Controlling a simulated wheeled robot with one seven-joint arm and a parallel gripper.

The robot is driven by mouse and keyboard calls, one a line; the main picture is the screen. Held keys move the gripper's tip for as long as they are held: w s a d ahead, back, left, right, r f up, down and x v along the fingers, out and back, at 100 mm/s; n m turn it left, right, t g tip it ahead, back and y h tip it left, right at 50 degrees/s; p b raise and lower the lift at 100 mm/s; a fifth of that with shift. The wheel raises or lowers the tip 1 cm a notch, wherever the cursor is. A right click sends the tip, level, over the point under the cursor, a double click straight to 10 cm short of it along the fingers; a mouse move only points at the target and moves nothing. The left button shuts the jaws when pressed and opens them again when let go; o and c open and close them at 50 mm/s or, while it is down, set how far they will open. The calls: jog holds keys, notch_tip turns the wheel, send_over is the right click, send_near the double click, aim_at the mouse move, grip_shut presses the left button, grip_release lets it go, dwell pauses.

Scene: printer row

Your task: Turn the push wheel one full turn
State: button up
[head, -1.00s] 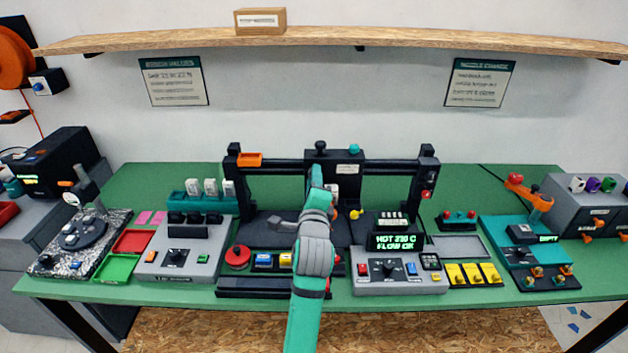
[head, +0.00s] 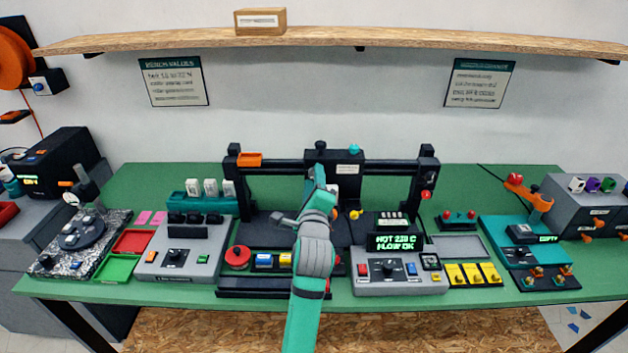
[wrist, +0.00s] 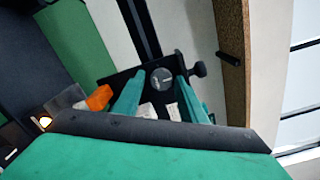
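The push wheel appears to be a small grey round disc (wrist: 161,79) with a light mark on its face, on the dark printer head plate in the wrist view. My gripper (wrist: 162,82) has its two teal fingers apart, one on each side of the disc, with small gaps visible. Whether the fingertips reach around its rim cannot be told. In the head view my gripper (head: 319,172) is in front of the printer head (head: 343,170) on the gantry, and hides the wheel.
A black knob (head: 320,146) and a teal knob (head: 354,149) stand on top of the printer head. Control panels crowd the green bench (head: 480,185). A wooden shelf (head: 420,42) runs above.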

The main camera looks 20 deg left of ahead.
jog(key=shift+r, duration=0.35)
dwell(0.3)
